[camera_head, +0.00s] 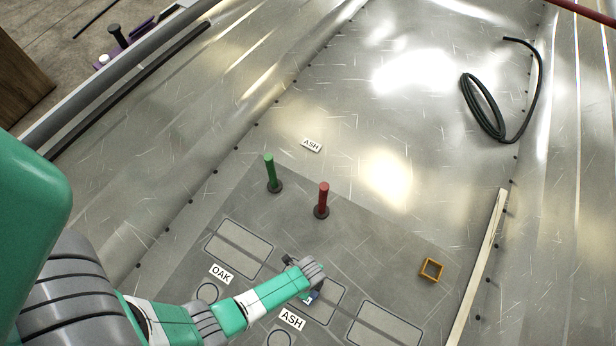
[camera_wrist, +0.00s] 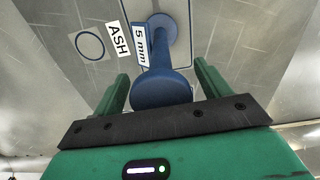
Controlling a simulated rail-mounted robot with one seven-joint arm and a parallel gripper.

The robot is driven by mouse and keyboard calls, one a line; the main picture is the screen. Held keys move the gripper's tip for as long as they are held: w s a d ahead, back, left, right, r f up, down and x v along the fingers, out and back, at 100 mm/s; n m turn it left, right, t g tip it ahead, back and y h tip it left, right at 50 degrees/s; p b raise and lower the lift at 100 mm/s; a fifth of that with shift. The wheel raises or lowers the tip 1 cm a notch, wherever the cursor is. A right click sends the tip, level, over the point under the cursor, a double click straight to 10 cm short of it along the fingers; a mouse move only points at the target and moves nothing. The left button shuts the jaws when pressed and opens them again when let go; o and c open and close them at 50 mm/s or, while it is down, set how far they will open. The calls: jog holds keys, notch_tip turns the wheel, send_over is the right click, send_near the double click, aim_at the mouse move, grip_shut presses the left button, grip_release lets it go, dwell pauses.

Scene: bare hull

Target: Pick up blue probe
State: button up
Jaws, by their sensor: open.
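The blue probe (camera_wrist: 160,90) stands in the wrist view with its round knob toward me and its flanged base farther off on the mat. A white "5 mm" label (camera_wrist: 140,44) shows beside its stem. My gripper (camera_wrist: 163,82) is open, with one green finger on each side of the probe; I cannot tell whether either finger touches it. In the head view, only a small blue part of the probe (camera_head: 313,297) shows below my wrist; the rest is hidden. A green probe (camera_head: 271,172) and a red probe (camera_head: 322,199) stand upright farther back on the mat.
The grey mat (camera_head: 380,262) has outlined rectangles and circles, with OAK (camera_head: 221,274) and ASH (camera_head: 291,320) labels. An orange square frame (camera_head: 431,270), a pale strip (camera_head: 478,265) and a coiled dark hose (camera_head: 487,110) are to the right.

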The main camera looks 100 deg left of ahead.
jog(key=shift+r, duration=0.1)
grip_shut()
jog(key=shift+r, duration=0.1)
